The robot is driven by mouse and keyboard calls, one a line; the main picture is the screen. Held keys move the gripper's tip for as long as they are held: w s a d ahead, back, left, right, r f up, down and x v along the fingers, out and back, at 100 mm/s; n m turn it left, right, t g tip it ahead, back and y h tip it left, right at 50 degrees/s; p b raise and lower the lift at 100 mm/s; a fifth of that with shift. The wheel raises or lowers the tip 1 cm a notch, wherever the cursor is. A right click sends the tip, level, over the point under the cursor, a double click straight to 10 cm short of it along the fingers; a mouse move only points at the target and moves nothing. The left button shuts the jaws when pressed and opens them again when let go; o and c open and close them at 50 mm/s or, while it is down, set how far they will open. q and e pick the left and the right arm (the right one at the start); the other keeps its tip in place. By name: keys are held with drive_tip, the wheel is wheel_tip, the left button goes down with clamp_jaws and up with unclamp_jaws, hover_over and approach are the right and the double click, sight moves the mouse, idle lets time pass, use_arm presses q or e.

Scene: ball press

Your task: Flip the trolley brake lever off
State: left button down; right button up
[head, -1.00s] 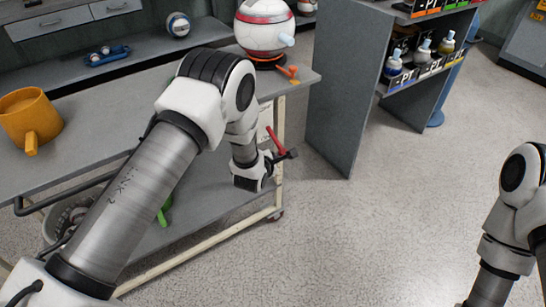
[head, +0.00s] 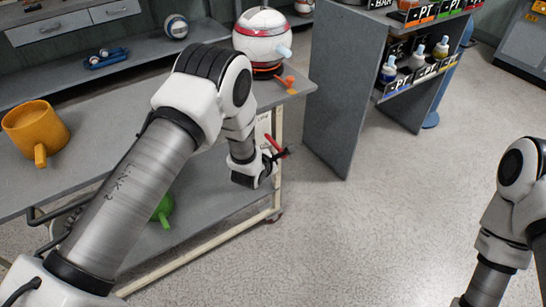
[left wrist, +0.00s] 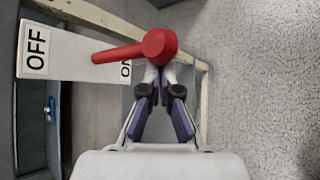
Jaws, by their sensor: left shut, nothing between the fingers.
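The red brake lever (head: 273,145) is at the right end of the trolley (head: 245,202). In the left wrist view the lever's round hub (left wrist: 160,45) is just above my fingertips, and its handle points left across a white plate (left wrist: 80,52). The plate carries an OFF label (left wrist: 36,50) at its left end, clear of the handle tip. My right gripper is out of view.
A yellow mug (head: 36,133) and a white-and-red round vessel (head: 263,38) stand on the trolley top. A green object (head: 163,210) is on the lower shelf. A grey shelf unit (head: 345,90) stands to the right. The floor at lower right is clear.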

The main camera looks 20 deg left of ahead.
sight(274, 144)
use_arm(q)
drive_tip(key=r+p, duration=0.2)
drive_tip(key=r, duration=0.1)
drive_tip(key=r+p, duration=0.1)
drive_tip(key=r, duration=0.1)
drive_tip(key=shift+w+a+r+p, duration=0.15)
drive_tip(key=shift+w+p, duration=0.15)
drive_tip(key=shift+p, duration=0.1)
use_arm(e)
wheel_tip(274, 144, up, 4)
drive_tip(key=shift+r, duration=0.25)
use_arm(q)
drive_tip(key=shift+w+r, duration=0.1)
drive_tip(key=shift+r, duration=0.05)
